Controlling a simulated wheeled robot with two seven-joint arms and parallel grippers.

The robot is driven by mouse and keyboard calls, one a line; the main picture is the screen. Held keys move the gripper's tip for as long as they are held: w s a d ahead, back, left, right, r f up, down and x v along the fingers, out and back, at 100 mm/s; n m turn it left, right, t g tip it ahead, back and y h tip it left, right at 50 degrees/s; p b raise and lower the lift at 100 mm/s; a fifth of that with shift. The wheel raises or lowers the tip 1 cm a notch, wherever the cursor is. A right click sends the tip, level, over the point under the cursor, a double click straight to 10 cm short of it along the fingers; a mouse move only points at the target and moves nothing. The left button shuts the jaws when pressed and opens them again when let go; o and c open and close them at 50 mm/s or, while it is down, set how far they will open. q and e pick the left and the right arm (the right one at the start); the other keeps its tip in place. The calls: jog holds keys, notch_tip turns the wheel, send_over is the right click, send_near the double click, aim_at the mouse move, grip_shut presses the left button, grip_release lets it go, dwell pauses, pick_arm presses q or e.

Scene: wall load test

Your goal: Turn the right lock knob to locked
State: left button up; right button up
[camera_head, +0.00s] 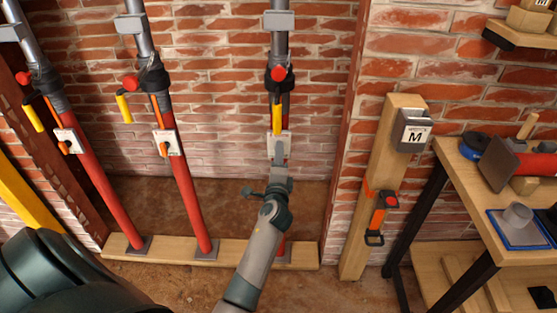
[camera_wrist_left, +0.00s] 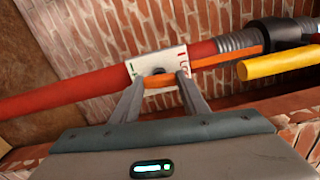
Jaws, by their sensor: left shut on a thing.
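The right lock knob is a small orange bar (camera_wrist_left: 158,80) on a white plate (camera_wrist_left: 148,66) fixed to the rightmost red prop (camera_wrist_left: 70,92). The plate bears a small green mark on its left and red marks on its right. My left gripper (camera_wrist_left: 158,84) has its two grey fingers on either side of the knob, shut on it. In the head view, my left gripper (camera_head: 279,152) reaches up to the plate (camera_head: 287,144) and covers the knob. The knob's pointing against the marks is hard to read. My right gripper is not in view.
Two more red props stand left, with white plates (camera_head: 174,136) and orange knobs (camera_head: 163,149). A yellow handle (camera_head: 277,119) hangs just above my gripper. A wooden post (camera_head: 360,222) with a grey box marked M (camera_head: 413,130) and a workbench (camera_head: 450,157) are on the right.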

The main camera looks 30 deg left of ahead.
pick_arm(q)
jog(key=shift+n, duration=0.7)
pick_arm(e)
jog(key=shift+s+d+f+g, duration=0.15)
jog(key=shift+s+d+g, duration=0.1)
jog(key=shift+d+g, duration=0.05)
pick_arm(q)
jog(key=o, duration=1.1)
jog(key=shift+c, duration=0.2)
jog(key=shift+s+f, duration=0.1)
jog(key=shift+s, duration=0.05)
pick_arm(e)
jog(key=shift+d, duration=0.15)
